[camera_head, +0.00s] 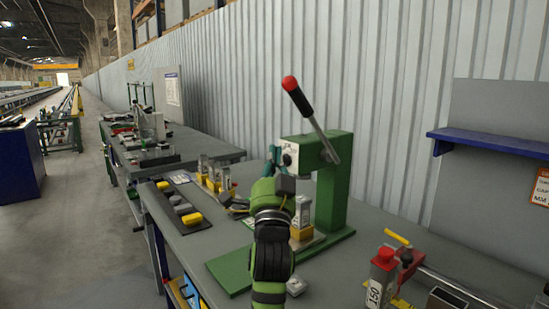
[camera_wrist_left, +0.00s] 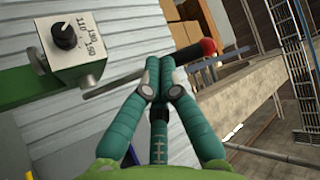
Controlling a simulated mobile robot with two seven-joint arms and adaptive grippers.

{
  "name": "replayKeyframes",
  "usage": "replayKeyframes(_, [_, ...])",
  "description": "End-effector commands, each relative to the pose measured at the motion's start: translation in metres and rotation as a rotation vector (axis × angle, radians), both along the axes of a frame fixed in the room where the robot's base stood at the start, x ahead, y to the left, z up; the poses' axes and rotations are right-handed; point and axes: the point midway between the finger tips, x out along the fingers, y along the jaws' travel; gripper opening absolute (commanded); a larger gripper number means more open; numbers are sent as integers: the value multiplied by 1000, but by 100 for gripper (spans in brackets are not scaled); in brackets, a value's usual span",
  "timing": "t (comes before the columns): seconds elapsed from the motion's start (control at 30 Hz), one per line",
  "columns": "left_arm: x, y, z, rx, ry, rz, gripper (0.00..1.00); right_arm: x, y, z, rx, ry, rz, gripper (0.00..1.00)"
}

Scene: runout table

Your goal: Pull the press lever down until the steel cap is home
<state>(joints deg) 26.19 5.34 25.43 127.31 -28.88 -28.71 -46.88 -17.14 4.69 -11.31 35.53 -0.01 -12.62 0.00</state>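The green press (camera_head: 335,185) stands on the near table. Its lever (camera_head: 318,130) is raised and tilted, with a black grip and red knob (camera_head: 290,83) at the upper left. My left gripper (camera_head: 275,158), with teal fingers, is beside the press head (camera_head: 291,157), below the knob. In the left wrist view its fingers (camera_wrist_left: 160,70) are drawn together, and the lever rod (camera_wrist_left: 112,87) passes behind them with the red knob (camera_wrist_left: 209,46) to the right. I see no grip on the lever. A labelled part on a yellow block (camera_head: 302,232) is under the press, partly hidden by my arm. I cannot make out the steel cap.
A dial (camera_wrist_left: 64,36) marked 110, 130 and 150 is on the press head. A dark tray (camera_head: 178,212) with grey and yellow blocks lies left. A red-capped labelled block (camera_head: 382,275) and a red clamp (camera_head: 408,258) are at right. A blue shelf (camera_head: 490,143) is on the wall panel.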

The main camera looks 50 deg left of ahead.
Motion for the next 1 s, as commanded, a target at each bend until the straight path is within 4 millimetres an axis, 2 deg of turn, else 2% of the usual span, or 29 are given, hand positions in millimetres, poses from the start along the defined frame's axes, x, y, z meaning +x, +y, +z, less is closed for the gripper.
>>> replayKeyframes(0.27, [-3,-4,-4,-1,1,-2,0,-3,5,0,6,4,3,0])
replayKeyframes(0.7, [-39,-42,-40,-1,1,-2,0,-1,2,0,3,2,2,0])
replayKeyframes(1.0, [-43,-45,-42,0,0,0,0,-1,2,0,3,1,2,0])
